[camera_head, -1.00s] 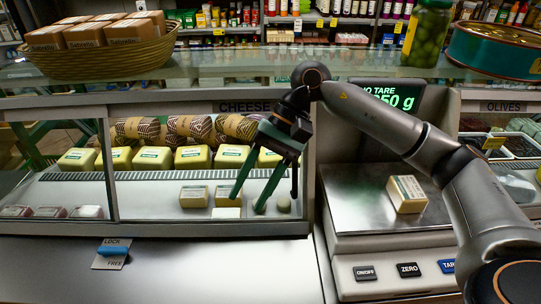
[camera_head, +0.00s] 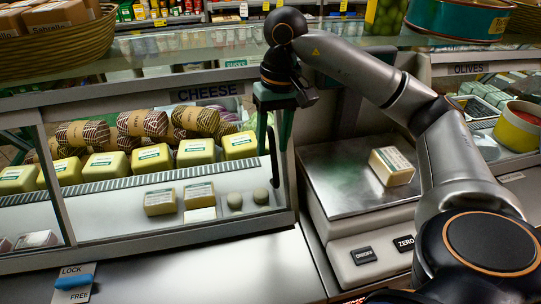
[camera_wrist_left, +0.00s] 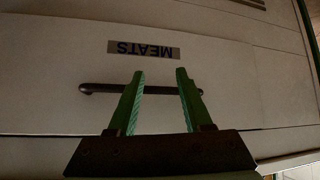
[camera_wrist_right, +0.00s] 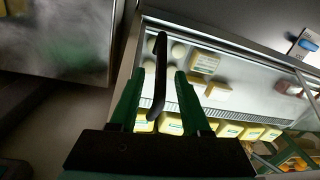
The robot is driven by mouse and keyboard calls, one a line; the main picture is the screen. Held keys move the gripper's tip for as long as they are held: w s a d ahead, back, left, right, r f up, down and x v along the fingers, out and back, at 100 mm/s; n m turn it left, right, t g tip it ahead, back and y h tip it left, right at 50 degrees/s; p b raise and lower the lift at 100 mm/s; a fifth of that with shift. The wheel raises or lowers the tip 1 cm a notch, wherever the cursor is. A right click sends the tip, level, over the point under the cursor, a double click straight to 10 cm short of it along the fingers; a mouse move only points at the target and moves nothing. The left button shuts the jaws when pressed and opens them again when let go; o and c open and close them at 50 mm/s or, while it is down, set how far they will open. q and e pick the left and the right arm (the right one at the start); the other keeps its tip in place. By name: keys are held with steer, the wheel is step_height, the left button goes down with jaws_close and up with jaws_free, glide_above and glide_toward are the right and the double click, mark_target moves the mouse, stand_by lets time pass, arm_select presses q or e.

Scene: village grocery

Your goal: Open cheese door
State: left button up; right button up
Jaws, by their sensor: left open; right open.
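The cheese case (camera_head: 285,217) has a glass front with a dark vertical handle (camera_head: 273,156) at its right edge, below the CHEESE label (camera_head: 207,92). The door looks closed. My right gripper (camera_head: 271,138) is open and points down at the handle. In the right wrist view the handle (camera_wrist_right: 159,75) stands between the two green fingers; I cannot tell whether they touch it. A blue lock lever (camera_head: 74,283) lies sideways between LOCK and FREE at the lower left. My left gripper (camera_wrist_left: 160,73) is open and empty, facing a panel with an upside-down MEATS label (camera_wrist_left: 143,49).
A scale (camera_head: 345,160) with a cheese block (camera_head: 391,166) on its plate stands right of the case. Yellow cheeses (camera_head: 195,153) and wrapped rolls (camera_head: 142,123) sit inside. A dark bar handle (camera_wrist_left: 100,88) crosses behind the left fingers. A wicker basket (camera_head: 60,50) stands on top.

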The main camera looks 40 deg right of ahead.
steer(key=shift+a+f, duration=0.2)
steer(key=shift+f, duration=1.75)
steer(key=shift+c, duration=0.4)
jaws_close()
